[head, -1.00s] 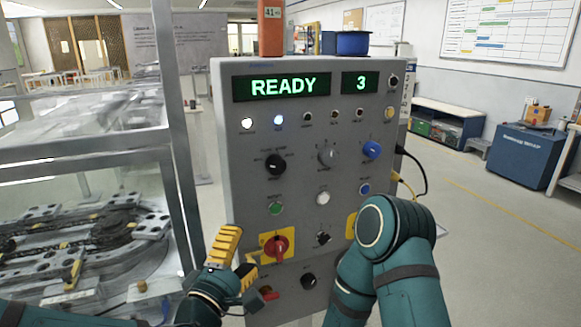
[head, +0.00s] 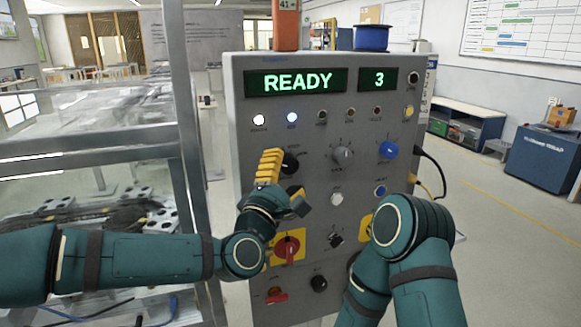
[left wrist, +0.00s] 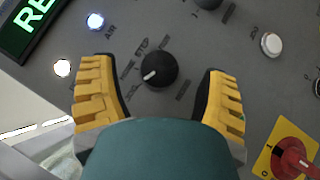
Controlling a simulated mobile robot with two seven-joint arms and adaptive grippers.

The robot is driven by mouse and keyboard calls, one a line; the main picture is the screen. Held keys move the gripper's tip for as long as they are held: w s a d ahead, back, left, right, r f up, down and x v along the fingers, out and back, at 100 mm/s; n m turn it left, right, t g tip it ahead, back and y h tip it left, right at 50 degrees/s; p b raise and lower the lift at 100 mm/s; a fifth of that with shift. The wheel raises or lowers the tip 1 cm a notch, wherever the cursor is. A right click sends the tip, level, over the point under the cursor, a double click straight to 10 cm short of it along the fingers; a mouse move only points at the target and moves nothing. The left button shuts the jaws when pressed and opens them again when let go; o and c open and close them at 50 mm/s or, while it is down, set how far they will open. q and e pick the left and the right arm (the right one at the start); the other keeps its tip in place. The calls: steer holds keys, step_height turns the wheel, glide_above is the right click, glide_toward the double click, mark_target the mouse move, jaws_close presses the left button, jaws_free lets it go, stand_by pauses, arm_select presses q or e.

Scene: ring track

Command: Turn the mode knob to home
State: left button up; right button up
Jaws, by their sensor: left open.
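The mode knob appears to be the black knob (head: 290,162) at the left of the grey control panel (head: 318,225). In the left wrist view this black knob (left wrist: 159,69) lies between my fingers, with its white pointer mark toward the lower left. The small labels around it include STEP; the others are hard to read. My left gripper (head: 285,180) is open in front of the panel, its yellow fingers on either side of the knob. They seem apart from it. In the head view the gripper partly covers the knob. My right gripper is out of view.
A red rotary switch (head: 287,248) on a yellow plate sits below my left gripper. The display (head: 296,81) reads READY and 3. A metal-framed enclosure (head: 180,150) stands close at left.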

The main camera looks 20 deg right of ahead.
arm_select(q)
steer(key=shift+x, duration=1.15)
steer(key=shift+c, duration=0.2)
steer(key=c, duration=1.2)
steer(key=shift+o, duration=0.2)
